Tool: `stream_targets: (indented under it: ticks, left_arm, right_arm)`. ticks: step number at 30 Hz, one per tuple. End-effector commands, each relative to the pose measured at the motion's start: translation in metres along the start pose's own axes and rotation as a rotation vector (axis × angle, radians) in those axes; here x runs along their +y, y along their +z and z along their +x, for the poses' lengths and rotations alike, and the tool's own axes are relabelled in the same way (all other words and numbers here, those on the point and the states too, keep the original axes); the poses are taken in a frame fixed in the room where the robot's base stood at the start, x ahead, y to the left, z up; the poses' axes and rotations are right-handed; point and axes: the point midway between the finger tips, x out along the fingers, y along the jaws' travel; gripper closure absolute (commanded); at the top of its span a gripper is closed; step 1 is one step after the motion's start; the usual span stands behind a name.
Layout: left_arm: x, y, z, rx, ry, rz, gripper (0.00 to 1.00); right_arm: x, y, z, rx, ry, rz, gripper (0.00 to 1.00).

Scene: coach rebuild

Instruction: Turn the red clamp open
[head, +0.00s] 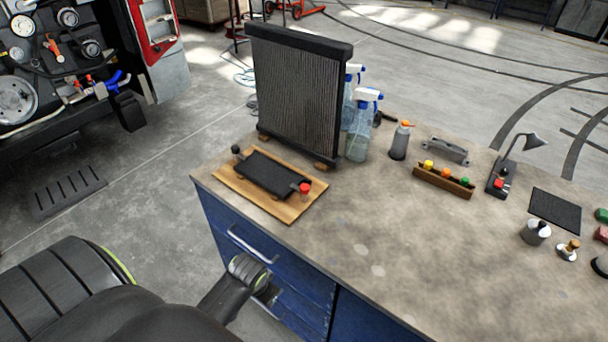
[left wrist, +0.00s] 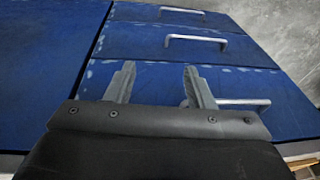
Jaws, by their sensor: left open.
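The red clamp (head: 305,188) is a small red knob at the right end of a wooden board (head: 300,209) on the workbench. A short dark bar beside the knob reaches toward a flat black plate (head: 268,172) on the board. A similar black knob (head: 236,150) stands at the plate's far left end. My left gripper (left wrist: 160,86) is open and empty in the left wrist view, facing the blue drawer fronts. In the head view my left arm is low, in front of the bench and below the red clamp. My right gripper is not in view.
A tall radiator (head: 297,95) stands behind the board, with spray bottles (head: 359,128) beside it. Blue drawers (head: 262,262) with metal handles (left wrist: 195,38) lie below the bench edge. A wooden rack (head: 443,183) of coloured knobs stands right. The bench's front middle (head: 400,250) is clear.

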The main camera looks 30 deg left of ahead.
Motion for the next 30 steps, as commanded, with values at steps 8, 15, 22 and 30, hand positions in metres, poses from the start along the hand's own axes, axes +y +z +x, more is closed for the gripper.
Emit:
stream_targets:
  ticks: [8,15,22,30]
  left_arm:
    - [-0.018,-0.089,-0.059,-0.038,0.018,0.088,0.51]
    - [-0.044,-0.183,-0.094,-0.098,0.037,0.147,0.51]
    - [-0.074,-0.275,-0.167,-0.157,0.073,0.179,0.51]
    - [-0.092,-0.326,-0.233,-0.188,0.118,0.192,0.51]
  right_arm:
    - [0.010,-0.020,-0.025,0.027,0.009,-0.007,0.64]
    - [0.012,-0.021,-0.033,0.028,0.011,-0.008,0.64]
    - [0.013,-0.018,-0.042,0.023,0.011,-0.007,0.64]
    - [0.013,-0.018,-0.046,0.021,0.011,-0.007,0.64]
